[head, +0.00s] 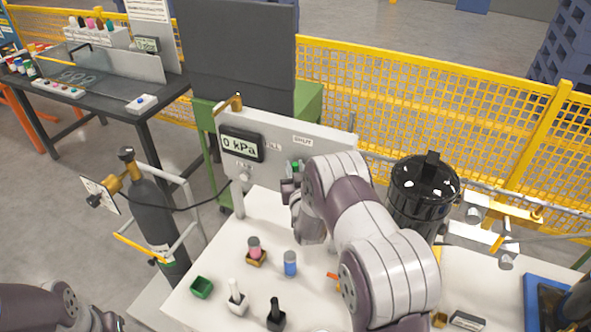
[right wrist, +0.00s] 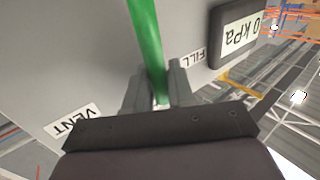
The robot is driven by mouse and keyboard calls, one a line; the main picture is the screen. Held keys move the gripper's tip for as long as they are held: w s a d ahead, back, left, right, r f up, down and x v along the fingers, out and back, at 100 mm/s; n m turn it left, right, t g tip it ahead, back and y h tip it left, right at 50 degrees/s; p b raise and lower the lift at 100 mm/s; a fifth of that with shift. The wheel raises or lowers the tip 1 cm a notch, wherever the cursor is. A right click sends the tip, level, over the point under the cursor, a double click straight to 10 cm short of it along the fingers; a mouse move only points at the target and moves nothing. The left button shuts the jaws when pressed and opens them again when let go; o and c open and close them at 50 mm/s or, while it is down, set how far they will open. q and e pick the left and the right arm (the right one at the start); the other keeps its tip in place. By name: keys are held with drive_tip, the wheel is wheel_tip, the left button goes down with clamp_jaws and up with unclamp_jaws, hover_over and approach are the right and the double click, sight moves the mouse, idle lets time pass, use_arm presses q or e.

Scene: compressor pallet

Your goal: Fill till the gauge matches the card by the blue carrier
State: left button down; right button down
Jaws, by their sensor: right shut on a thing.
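The grey panel (head: 268,172) carries a dark gauge (head: 241,146) that reads 0 kPa; the gauge also shows at the edge of the right wrist view (right wrist: 237,38). My right gripper (head: 289,190) is at the panel, partly hidden by its arm. In the right wrist view its fingers (right wrist: 160,92) are shut on a green valve lever (right wrist: 147,45), between the FILL label (right wrist: 190,57) and the VENT label (right wrist: 72,124). A blue carrier (head: 534,300) sits at the lower right. A dark-framed card (head: 468,321) lies left of it, its text unreadable. My left gripper (head: 112,321) barely shows at the bottom left.
A black tank (head: 425,195) stands right of my right arm. Small coloured holders, including a green box (head: 201,287), and a blue-topped bottle (head: 290,264) stand on the white tabletop (head: 215,255). A dark gas cylinder (head: 152,212) stands left. A yellow fence (head: 430,105) runs behind.

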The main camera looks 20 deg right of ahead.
drive_tip(key=shift+w+a+f+n+g+b, duration=0.15)
drive_tip(key=shift+w+a+n+g+b, duration=0.2)
drive_tip(key=shift+w+a+n+g, duration=0.6)
drive_tip(key=shift+w+a+f+n+g, duration=0.2)
drive_tip(key=shift+w+a+n+g, duration=0.15)
drive_tip(key=shift+w+n, duration=0.15)
drive_tip(key=shift+w+a+f+n+g, duration=0.2)
drive_tip(key=shift+w+a+n+g, duration=0.15)
drive_tip(key=shift+n, duration=0.2)
drive_tip(key=shift+w+a+f+n+g+h+p, duration=0.3)
drive_tip(key=shift+w+a+f+n+g+p, duration=0.15)
drive_tip(key=shift+w+a+n+g+p, duration=0.2)
drive_tip(key=shift+w+a+f+n+g+p, duration=0.35)
drive_tip(key=shift+w+f+n+g+p, duration=0.15)
drive_tip(key=shift+f+n+p, duration=0.2)
drive_tip(key=shift+f, duration=0.15)
drive_tip(key=c, duration=1.1)
unclamp_jaws()
drive_tip(key=shift+s+a, duration=0.1)
